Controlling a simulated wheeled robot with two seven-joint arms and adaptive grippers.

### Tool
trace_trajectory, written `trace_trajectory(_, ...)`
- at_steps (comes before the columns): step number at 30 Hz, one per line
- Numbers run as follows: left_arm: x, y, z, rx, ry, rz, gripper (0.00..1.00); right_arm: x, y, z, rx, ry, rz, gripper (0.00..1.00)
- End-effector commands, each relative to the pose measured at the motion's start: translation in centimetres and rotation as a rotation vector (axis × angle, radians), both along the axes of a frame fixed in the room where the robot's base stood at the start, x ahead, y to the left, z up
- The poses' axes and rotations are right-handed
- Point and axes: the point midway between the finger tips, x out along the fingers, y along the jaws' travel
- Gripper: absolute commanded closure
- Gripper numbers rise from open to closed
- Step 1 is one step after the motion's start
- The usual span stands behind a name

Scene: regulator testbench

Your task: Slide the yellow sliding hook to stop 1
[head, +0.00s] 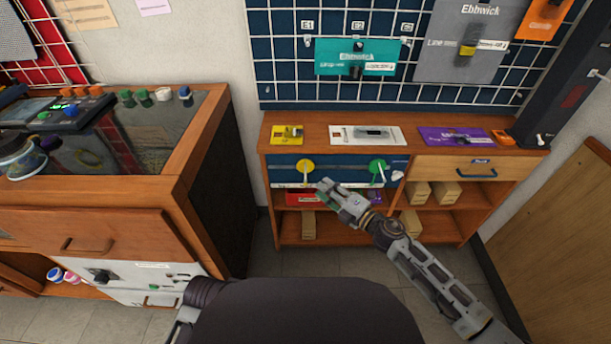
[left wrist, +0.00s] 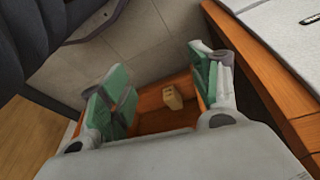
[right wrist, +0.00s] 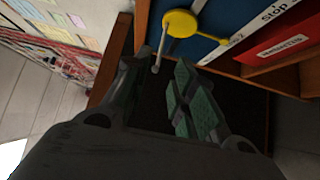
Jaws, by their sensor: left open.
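The yellow sliding hook (head: 305,167) is a yellow disc with a pale rod, at the left part of the blue panel (head: 340,181) on the low wooden bench. In the right wrist view the yellow disc (right wrist: 181,23) shows ahead of the fingers, and its rod ends in a small ball near the gap between the fingertips. My right gripper (head: 325,190) is just below and right of the hook in the head view; its fingers (right wrist: 155,85) are apart with nothing gripped. My left gripper (left wrist: 160,88) is open and empty, away from the hook. The stop labels are only partly readable.
A green sliding hook (head: 378,167) is on the same panel, to the right. A red box (head: 302,197) and wooden blocks (head: 418,191) sit on the shelves below. A drawer (head: 468,168) is right of the panel. A wooden workbench (head: 190,165) stands on the left.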

Motion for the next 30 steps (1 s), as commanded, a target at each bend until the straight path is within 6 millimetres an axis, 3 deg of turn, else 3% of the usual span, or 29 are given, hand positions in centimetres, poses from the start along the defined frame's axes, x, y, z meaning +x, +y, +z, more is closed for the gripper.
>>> trace_trajectory(15, -0.7, -0.1, 0.0, -0.005, 0.005, -0.002, 0.38, 3.2, 3.1, 0.0, -0.001, -0.002, 0.000, 0.74)
trace_trajectory(30, -0.2, -0.3, 1.2, -0.011, -0.017, -0.005, 0.38, 6.1, 6.1, 0.0, -0.001, -0.001, -0.001, 0.74)
